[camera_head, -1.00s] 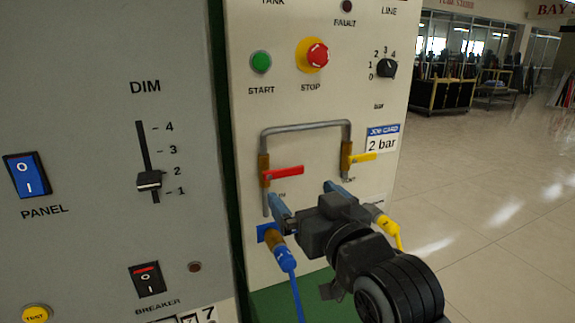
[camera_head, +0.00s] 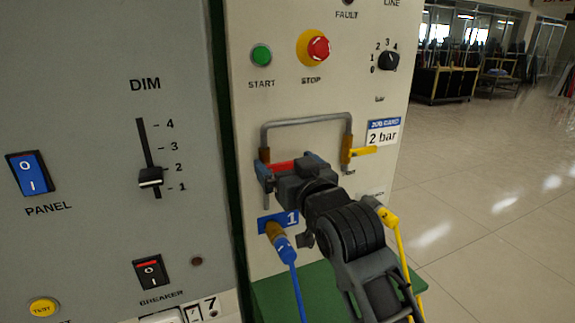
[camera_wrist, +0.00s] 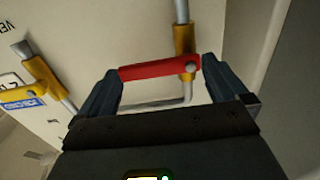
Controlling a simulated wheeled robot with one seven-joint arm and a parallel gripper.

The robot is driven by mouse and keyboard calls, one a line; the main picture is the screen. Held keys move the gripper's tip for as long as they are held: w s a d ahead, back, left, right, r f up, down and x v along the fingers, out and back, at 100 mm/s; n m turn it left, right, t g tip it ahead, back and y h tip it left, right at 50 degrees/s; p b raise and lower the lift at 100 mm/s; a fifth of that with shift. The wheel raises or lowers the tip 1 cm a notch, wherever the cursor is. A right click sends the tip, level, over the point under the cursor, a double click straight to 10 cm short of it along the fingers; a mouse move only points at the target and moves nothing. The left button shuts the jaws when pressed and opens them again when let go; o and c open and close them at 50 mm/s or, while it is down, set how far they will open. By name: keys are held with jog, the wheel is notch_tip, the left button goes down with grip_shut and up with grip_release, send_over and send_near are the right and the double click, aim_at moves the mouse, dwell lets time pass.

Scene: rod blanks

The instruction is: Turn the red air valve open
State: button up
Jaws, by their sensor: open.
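The red air valve handle (camera_head: 282,166) lies crosswise on a brass valve body on the grey pipe of the cream panel. My gripper (camera_head: 289,163) is at the handle, and its body hides part of it in the head view. In the wrist view the red handle (camera_wrist: 158,68) spans the gap between the two open fingers of my gripper (camera_wrist: 160,80). One finger is near the handle's free end, the other near its pivot bolt by the brass body (camera_wrist: 184,40). I cannot tell whether either finger touches it.
Below are a blue hose plug (camera_head: 282,243) and a yellow hose (camera_head: 390,220). The stop button (camera_head: 318,47) and a rotary knob (camera_head: 389,61) are higher up.

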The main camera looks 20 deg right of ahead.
jog(key=shift+c, duration=0.3)
jog(key=c, duration=1.1)
jog(key=shift+c, duration=0.2)
